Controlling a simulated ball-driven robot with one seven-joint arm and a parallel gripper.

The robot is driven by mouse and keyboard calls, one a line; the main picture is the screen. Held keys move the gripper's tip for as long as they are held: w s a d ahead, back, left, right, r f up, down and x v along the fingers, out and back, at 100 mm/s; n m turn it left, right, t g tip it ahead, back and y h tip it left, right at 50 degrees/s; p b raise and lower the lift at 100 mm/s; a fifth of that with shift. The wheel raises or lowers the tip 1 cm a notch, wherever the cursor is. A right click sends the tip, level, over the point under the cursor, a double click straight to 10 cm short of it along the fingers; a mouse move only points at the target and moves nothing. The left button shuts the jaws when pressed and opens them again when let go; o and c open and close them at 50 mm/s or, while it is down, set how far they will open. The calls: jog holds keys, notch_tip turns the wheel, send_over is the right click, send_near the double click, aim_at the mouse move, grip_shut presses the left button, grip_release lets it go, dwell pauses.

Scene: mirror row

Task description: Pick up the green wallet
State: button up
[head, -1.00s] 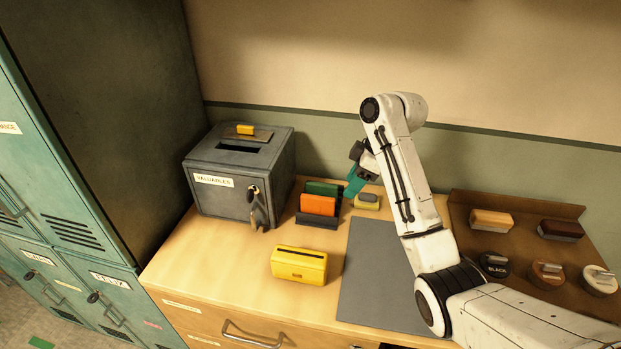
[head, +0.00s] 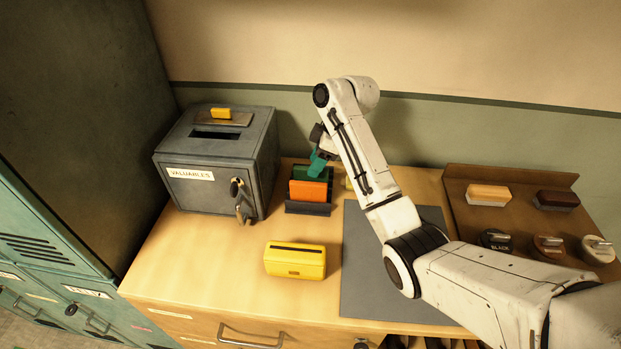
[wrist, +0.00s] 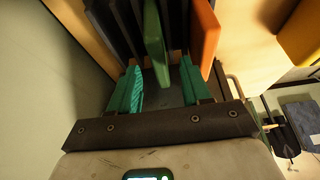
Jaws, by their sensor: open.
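The green wallet (head: 309,173) stands upright in a dark slotted rack (head: 307,209), behind the orange wallet (head: 308,191). In the wrist view the green wallet (wrist: 154,40) shows edge-on, with its near end between the two teal fingers. The orange wallet (wrist: 205,30) is to its right, beyond a dark divider. My gripper (head: 318,163) is over the rack from behind; in the wrist view its fingers (wrist: 160,78) are spread, with a gap on either side of the green wallet. Part of the wallet is hidden by the fingers in the head view.
A grey valuables box (head: 220,165) with keys in its door stands left of the rack. A yellow slotted holder (head: 295,261) is in front. A grey mat (head: 375,290) lies right of it. A brown tray (head: 475,215) with brushes and tins is at the right.

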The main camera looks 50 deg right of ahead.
aim_at(311, 179)
jog(key=x, duration=0.4)
jog(key=shift+p, duration=0.35)
jog(key=shift+c, duration=0.2)
grip_shut()
